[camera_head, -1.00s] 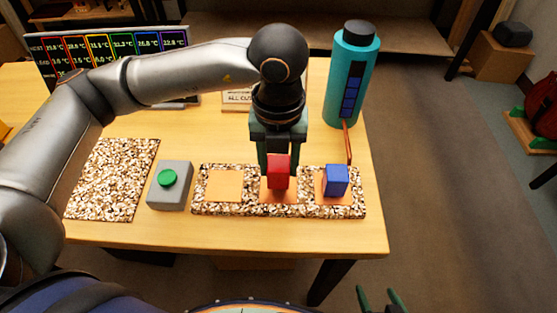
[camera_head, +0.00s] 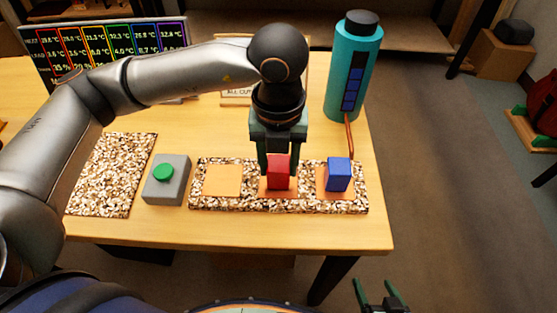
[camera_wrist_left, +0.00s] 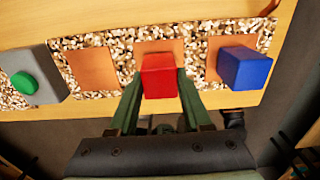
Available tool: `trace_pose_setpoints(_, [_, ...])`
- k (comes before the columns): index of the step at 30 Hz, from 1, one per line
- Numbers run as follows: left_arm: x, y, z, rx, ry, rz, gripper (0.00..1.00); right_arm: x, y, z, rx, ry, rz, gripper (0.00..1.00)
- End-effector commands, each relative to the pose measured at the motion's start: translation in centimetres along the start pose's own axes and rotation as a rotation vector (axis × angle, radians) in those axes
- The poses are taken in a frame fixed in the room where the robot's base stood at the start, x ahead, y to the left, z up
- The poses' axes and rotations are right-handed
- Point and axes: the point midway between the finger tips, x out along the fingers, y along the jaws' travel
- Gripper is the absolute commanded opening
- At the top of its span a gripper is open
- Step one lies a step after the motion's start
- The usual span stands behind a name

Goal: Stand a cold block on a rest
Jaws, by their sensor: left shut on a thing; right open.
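A red block (camera_head: 278,172) is between the fingers of my left gripper (camera_head: 278,160), which is shut on it. It is at the middle orange pad of a speckled strip (camera_head: 250,205); I cannot tell whether it touches the pad. The block also shows in the left wrist view (camera_wrist_left: 158,77). A blue block (camera_head: 338,174) stands on the right pad, and it shows in the left wrist view (camera_wrist_left: 244,68). The left pad (camera_head: 222,180) is bare. My right gripper (camera_head: 380,297) is open and empty at the bottom edge, off the table.
A grey box with a green button (camera_head: 163,172) sits left of the strip. A bare speckled mat (camera_head: 108,175) lies further left. A teal bottle-shaped device (camera_head: 355,70) stands behind the blue block, with a copper-coloured tube. A screen (camera_head: 105,52) stands at the back left.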

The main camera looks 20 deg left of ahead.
Motion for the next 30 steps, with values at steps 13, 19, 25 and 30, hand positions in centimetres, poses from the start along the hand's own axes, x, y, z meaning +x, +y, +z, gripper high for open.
trace_pose_setpoints(13, [0.2,0.0,0.0,0.000,0.000,0.000,0.80,0.2,0.1,0.2,0.000,0.001,0.001,0.84])
trace_pose_setpoints(19, [0.3,0.0,0.0,0.000,0.000,0.000,0.84,0.1,0.1,0.0,0.000,0.005,0.001,0.84])
trace_pose_setpoints(25, [0.3,0.0,0.0,0.000,0.000,0.000,0.84,0.1,-0.1,0.1,0.000,-0.001,-0.002,0.84])
trace_pose_setpoints(30, [-2.8,-0.1,0.0,0.003,-0.004,-0.003,0.84,-0.2,-0.5,-0.8,-0.002,0.004,-0.012,0.84])
